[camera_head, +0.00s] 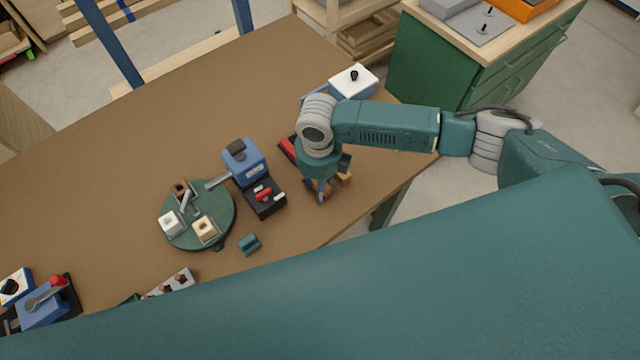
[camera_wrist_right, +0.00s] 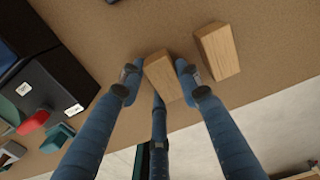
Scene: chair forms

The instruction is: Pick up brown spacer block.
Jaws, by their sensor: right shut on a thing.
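A wooden brown block (camera_wrist_right: 163,78) sits between the fingertips of my right gripper (camera_wrist_right: 160,75) in the right wrist view. The fingers are closed on its sides, and it is close over the brown table top. In the head view my right gripper (camera_head: 322,192) points down near the table's right edge and hides most of that block. A second, similar wooden block (camera_wrist_right: 217,50) lies just beside the fingers, apart from them. It also shows in the head view (camera_head: 345,179). My left gripper is not in view.
A blue machine on a black base with a red part (camera_head: 264,195) stands left of the gripper. Further left is a round green plate (camera_head: 178,234) with small fixtures. A small teal block (camera_head: 249,243) lies near the front edge.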

